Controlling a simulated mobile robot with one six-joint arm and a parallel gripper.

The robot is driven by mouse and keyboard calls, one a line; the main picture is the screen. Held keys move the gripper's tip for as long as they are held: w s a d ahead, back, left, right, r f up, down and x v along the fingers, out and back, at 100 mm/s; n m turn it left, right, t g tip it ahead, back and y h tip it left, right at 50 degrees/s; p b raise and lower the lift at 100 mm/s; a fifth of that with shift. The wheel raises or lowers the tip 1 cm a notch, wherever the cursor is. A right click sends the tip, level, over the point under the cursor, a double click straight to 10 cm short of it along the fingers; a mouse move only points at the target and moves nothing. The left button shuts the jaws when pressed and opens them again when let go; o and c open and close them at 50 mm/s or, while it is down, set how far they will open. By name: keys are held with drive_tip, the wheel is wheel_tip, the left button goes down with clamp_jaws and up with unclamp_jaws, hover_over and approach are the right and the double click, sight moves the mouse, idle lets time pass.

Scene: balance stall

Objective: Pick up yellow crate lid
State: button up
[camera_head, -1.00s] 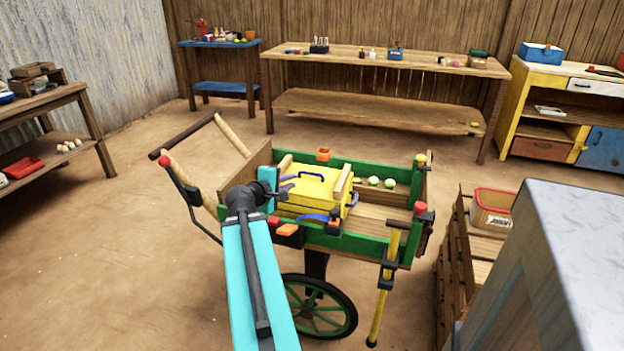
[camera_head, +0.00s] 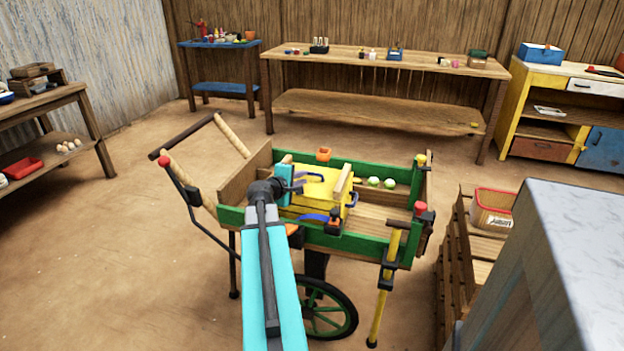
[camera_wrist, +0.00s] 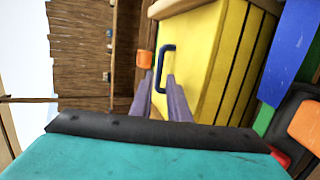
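The yellow crate lid (camera_head: 318,180) lies on top of the yellow crate (camera_head: 325,206) inside the green-sided cart. It has a dark blue handle, which in the wrist view (camera_wrist: 164,68) stands just past my fingertips. My gripper (camera_head: 306,182) is over the left part of the lid. In the wrist view its two purple-grey fingers (camera_wrist: 160,80) are apart, with a gap between them and nothing held. The handle's near end appears close to the fingertips; I cannot tell whether they touch. My arm hides part of the cart's near left corner.
The green-and-wood cart (camera_head: 365,246) has wooden bars beside the lid and green-white balls (camera_head: 381,182) at the right. An orange block (camera_head: 323,154) is on the far rim. A yellow pole (camera_head: 383,290) stands at the front right. A grey cabinet (camera_head: 570,230) fills the near right.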

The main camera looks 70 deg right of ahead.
sight(310, 174)
drive_tip(key=shift+d, duration=0.15)
drive_tip(key=shift+x, duration=2.5)
clamp_jaws()
